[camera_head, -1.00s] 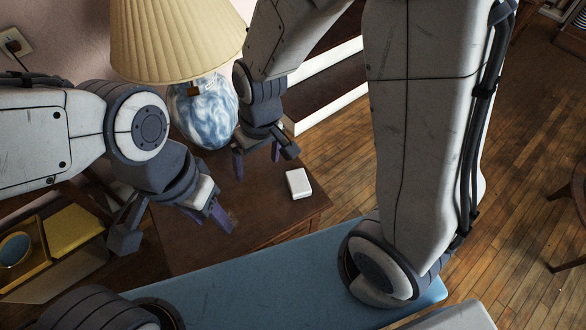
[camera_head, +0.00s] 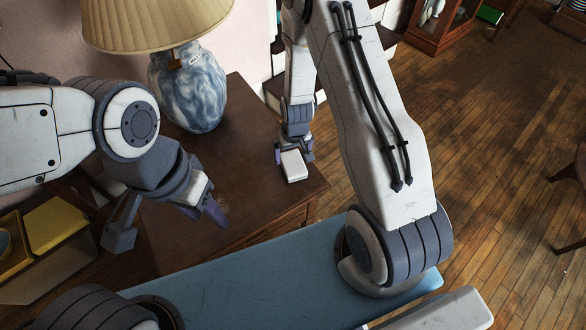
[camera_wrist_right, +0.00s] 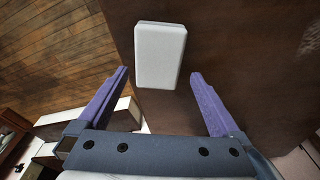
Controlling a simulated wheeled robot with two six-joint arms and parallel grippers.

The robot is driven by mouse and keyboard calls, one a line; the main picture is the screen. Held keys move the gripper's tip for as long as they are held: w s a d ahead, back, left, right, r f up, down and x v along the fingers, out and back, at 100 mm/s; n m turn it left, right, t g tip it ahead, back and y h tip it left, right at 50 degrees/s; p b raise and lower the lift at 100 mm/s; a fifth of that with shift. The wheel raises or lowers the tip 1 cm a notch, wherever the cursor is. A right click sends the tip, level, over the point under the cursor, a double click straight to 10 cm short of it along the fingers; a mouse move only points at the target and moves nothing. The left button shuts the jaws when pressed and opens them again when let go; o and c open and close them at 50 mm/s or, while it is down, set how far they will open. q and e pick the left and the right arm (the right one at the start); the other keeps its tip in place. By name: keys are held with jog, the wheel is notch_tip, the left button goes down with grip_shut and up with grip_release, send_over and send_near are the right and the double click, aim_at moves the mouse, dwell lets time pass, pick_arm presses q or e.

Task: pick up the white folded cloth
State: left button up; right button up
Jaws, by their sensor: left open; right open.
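The white folded cloth (camera_head: 294,166) is a small white block lying flat on the brown wooden table, near its right edge. In the right wrist view the cloth (camera_wrist_right: 160,55) lies just beyond the fingertips, roughly centred between them. My right gripper (camera_head: 294,152) is right behind the cloth in the head view; its purple fingers are open and empty in the right wrist view (camera_wrist_right: 158,78). My left gripper (camera_head: 205,214) is open above the left part of the table, away from the cloth. Its finger gap is partly hidden.
The brown table (camera_head: 250,195) also holds a blue-and-white lamp (camera_head: 188,90) with a pleated shade at the back left. A yellow box (camera_head: 45,232) is at the far left. Wooden floor (camera_head: 480,130) lies to the right. The table middle is clear.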

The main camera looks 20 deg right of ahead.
aim_at(293, 162)
notch_tip(293, 162, down, 5)
jog(key=shift+w+d+f+b, duration=0.1)
jog(key=shift+w+f+b, duration=0.05)
jog(key=shift+b, duration=0.3)
jog(key=c, duration=1.3)
jog(key=shift+r, duration=0.5)
notch_tip(293, 162, up, 2)
jog(key=shift+w+r+p, duration=0.1)
jog(key=shift+r+p, duration=0.15)
jog(key=shift+p, duration=0.15)
jog(key=shift+s+d+r+b, duration=0.8)
jog(key=shift+s+d+r, duration=0.15)
jog(key=shift+s, duration=0.1)
jog(key=s+d+r+p, duration=0.2)
jog(key=s+d+r, duration=0.3)
jog(key=s+d, duration=0.1)
jog(key=shift+s+r+p, duration=0.3)
jog(key=shift+r+p, duration=0.05)
